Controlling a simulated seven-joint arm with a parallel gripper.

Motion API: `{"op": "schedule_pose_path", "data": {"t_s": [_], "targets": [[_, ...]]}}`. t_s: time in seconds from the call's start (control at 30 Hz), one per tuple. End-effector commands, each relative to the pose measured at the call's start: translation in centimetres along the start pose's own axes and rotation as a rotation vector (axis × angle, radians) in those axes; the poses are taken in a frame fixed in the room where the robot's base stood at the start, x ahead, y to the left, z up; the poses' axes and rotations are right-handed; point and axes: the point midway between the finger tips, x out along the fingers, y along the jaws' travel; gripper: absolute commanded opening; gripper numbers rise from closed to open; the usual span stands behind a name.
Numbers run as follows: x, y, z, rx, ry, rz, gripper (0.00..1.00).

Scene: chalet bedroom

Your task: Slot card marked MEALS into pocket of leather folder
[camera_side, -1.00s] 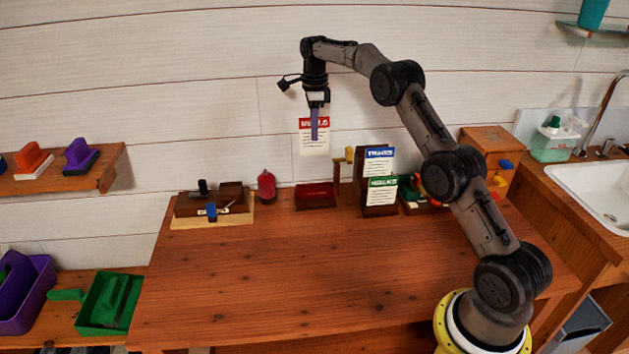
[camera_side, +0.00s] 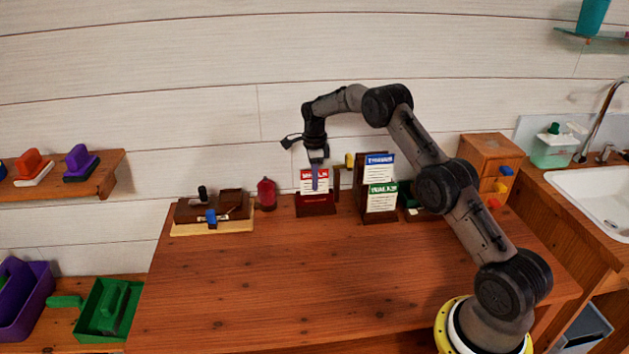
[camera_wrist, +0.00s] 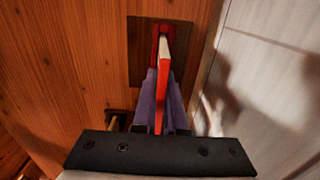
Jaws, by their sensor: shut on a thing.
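The white card with a red header (camera_side: 308,186) is upright above the small dark brown and red leather folder (camera_side: 316,207). Its lower part is hidden behind the folder's front and appears to be in the pocket. My gripper (camera_side: 315,186) is shut on the card near its top, its purple fingers either side. In the wrist view, the card (camera_wrist: 165,60) shows edge-on between the fingers (camera_wrist: 161,95), its far end meeting the red slot of the folder (camera_wrist: 138,60). How deep it sits cannot be told.
Right of the folder, a wooden rack (camera_side: 372,217) holds a blue-headed card (camera_side: 379,170) and a green-headed card (camera_side: 381,199). Left are a red object (camera_side: 266,194) and a wooden block set (camera_side: 213,208). The wall is close behind; the table front (camera_side: 300,285) is clear.

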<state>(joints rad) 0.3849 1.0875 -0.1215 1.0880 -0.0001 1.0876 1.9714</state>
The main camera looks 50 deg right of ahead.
Motion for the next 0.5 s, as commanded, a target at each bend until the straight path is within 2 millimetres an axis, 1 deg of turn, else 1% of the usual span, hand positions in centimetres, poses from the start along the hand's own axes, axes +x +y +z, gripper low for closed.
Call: {"op": "schedule_pose_path", "data": {"t_s": [0.33,0.37,0.5], "targets": [[0.25,-0.01,0.01,0.000,0.000,0.000,0.00],[0.29,-0.02,0.01,0.000,0.000,0.000,0.11],[0.26,-0.02,0.01,0.000,0.000,0.000,0.36]]}}
